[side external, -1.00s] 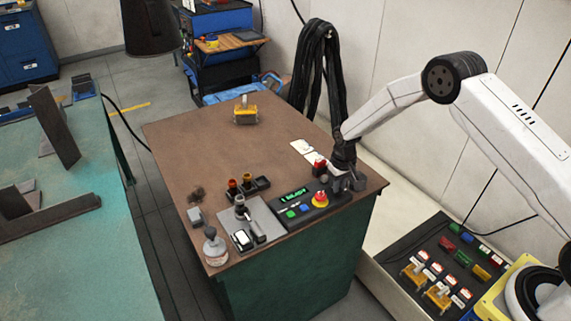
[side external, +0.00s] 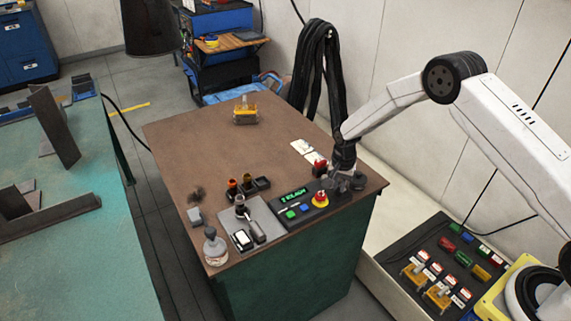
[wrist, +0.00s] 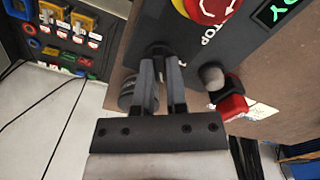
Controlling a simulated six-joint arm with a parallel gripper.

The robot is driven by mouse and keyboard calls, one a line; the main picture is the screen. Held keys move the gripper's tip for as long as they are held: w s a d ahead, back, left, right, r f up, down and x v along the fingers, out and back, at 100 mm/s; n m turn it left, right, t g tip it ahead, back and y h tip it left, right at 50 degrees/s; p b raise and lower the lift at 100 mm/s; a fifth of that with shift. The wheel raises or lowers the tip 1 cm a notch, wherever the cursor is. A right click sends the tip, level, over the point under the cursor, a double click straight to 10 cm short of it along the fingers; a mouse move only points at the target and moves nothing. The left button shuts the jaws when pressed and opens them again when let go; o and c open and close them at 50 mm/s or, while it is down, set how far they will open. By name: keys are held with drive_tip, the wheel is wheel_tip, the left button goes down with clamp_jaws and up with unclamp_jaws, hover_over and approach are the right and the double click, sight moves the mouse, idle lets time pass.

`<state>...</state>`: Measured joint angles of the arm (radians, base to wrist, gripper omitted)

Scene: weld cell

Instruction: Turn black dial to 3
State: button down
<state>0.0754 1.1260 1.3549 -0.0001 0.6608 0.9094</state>
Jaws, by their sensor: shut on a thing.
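The black dial (wrist: 158,50) shows in the wrist view between the tips of my gripper (wrist: 160,62). The fingers are shut on it and cover most of it, so I cannot read its pointer or any numbers. In the side view my gripper (side external: 344,176) points down at the right end of the black control panel (side external: 303,213). The dial is hidden behind the gripper there.
A red emergency stop on yellow (side external: 319,199) and a lit green display (side external: 293,195) are beside the gripper. A grey ridged round part (wrist: 136,95), a grey knob (wrist: 211,76) and a red block (wrist: 232,103) stand close by. The bench's far middle (side external: 190,135) is mostly clear.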

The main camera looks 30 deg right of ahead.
sight(339, 188)
drive_tip(key=m, duration=0.6)
drive_tip(key=shift+m, duration=0.4)
drive_tip(key=c, duration=0.7)
unclamp_jaws()
drive_tip(key=shift+o, duration=0.2)
drive_tip(key=shift+r, duration=0.1)
drive_tip(key=shift+r, duration=3.8)
